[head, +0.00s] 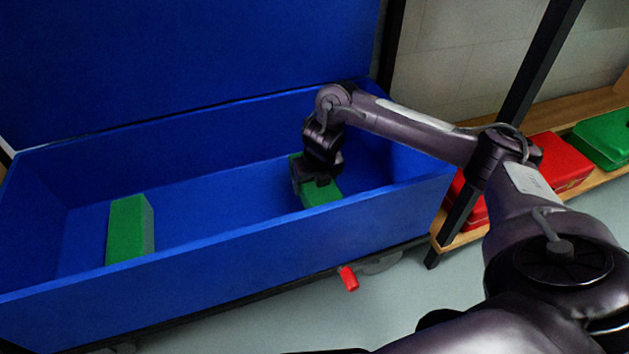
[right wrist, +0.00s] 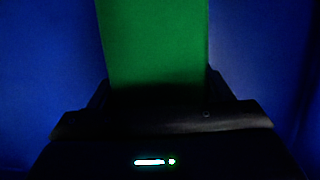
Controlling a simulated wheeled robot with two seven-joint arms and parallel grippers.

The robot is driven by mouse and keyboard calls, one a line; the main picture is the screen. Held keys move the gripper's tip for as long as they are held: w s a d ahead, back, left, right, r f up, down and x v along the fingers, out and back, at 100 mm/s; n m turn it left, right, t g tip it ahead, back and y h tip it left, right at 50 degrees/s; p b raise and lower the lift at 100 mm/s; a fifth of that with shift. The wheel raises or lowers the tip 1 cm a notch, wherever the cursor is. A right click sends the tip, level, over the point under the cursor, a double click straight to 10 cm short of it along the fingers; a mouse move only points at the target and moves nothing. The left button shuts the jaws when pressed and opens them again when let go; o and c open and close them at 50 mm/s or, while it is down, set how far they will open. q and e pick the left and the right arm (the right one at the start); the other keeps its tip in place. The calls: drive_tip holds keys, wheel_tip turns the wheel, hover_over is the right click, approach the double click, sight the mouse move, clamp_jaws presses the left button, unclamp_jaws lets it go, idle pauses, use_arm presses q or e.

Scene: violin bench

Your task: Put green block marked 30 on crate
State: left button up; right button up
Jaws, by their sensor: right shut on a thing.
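A blue crate (head: 220,262) with its lid raised fills the left and middle of the head view. My right gripper (head: 318,182) reaches down inside the crate's right part and is shut on a green block (head: 322,194). The held block also fills the upper middle of the right wrist view (right wrist: 153,45), between the two fingers. Whether it touches the crate floor I cannot tell. A second green block (head: 127,228) lies in the crate's left part. No number is readable on either block. My left gripper is not in view.
The crate's front wall stands between the held block and the open floor. A wooden shelf (head: 603,182) at the right holds red cases (head: 560,160) and a green case (head: 605,138). A dark post (head: 535,75) rises behind my right arm. A small red object (head: 348,279) shows below the crate.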

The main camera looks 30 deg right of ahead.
drive_tip(key=shift+f, duration=0.2)
drive_tip(key=o, duration=1.1)
drive_tip(key=shift+c, duration=0.2)
drive_tip(key=p+v, duration=0.5)
drive_tip(key=v, duration=0.2)
drive_tip(key=shift+s+r, duration=0.15)
drive_tip(key=shift+r, duration=0.25)
drive_tip(key=shift+r, duration=0.1)
